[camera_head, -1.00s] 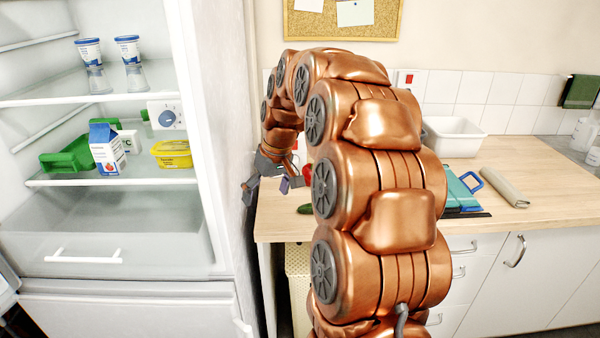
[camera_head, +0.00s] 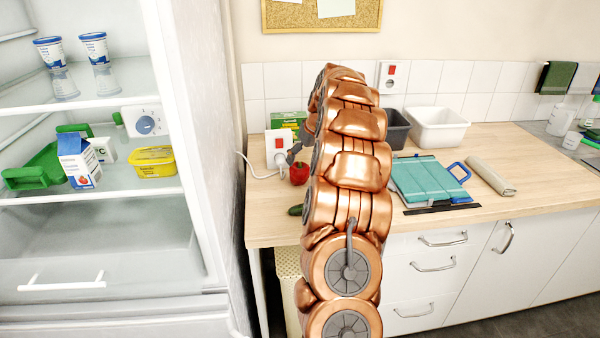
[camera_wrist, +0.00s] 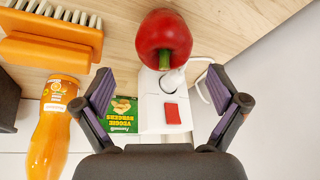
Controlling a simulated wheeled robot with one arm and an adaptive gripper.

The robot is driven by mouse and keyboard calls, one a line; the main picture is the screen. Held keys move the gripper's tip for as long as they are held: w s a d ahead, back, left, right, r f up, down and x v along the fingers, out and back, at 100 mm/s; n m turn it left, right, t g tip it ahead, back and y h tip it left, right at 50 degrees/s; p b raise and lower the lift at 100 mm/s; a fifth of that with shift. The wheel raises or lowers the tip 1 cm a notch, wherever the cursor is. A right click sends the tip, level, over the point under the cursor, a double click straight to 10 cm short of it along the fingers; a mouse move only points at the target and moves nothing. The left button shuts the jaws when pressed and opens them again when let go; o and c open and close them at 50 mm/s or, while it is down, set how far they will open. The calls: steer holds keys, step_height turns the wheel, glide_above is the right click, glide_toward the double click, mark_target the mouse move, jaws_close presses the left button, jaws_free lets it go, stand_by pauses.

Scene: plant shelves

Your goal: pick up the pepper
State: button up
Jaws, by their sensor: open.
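The red pepper (camera_head: 299,173) stands on the wooden counter near its left end, beside my arm in the head view. In the wrist view the pepper (camera_wrist: 164,40) shows whole, with its green stem, beyond and between my fingertips. My gripper (camera_wrist: 166,90) is open and empty, its two purple-padded fingers wide apart. The pepper is apart from both fingers. In the head view my gripper is mostly hidden behind my arm, with only a grey part showing just left of it.
A white socket box with a red switch (camera_wrist: 166,106) and a plug stands close by the pepper. An orange brush (camera_wrist: 50,38), an orange bottle (camera_wrist: 54,125) and a green veggie burgers box (camera_wrist: 122,108) are nearby. The open fridge (camera_head: 180,120) stands left of the counter.

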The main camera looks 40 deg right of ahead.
mark_target(299, 164)
steer(key=shift+w+a+f+p, duration=0.2)
steer(key=shift+w+f+p, duration=0.3)
steer(key=shift+f, duration=0.2)
steer(key=shift+p+x, duration=0.7)
steer(key=shift+x, duration=1.3)
steer(key=shift+s+a, duration=0.1)
steer(key=shift+s, duration=0.05)
steer(key=c, duration=1.3)
